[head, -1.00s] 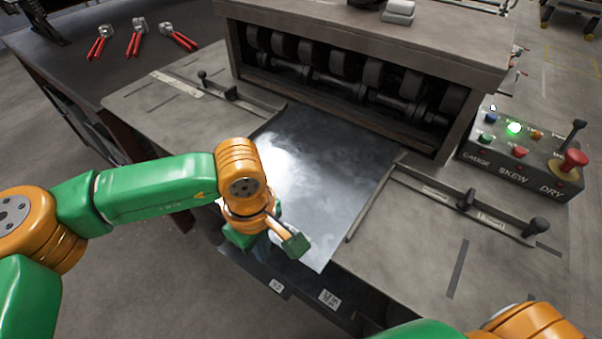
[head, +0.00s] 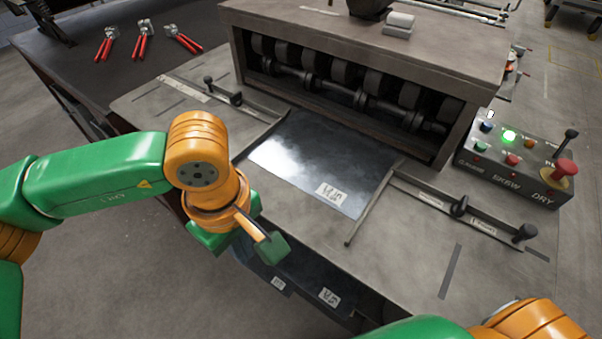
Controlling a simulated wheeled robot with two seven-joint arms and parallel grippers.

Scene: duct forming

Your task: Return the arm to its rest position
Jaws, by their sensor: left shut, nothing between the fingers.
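My left arm comes in from the left, green with orange joints. Its gripper (head: 262,247) hangs over the front left edge of the machine table (head: 410,240), apart from the metal sheet, and is shut and empty. The dark metal sheet (head: 315,160) lies flat on the table between two guide rails, with its far edge at the rollers. A white label (head: 331,194) shows on its near right corner. Of my right arm only green and orange links show at the bottom edge; its gripper is out of view.
The roller machine (head: 350,85) stands at the back. The left guide rail (head: 238,100) and right guide rail (head: 450,208) flank the sheet. A control box (head: 512,165) with a lit green button is at right. Red-handled tools (head: 143,45) lie far left. Labelled dark sheets (head: 300,283) sit below the table's front edge.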

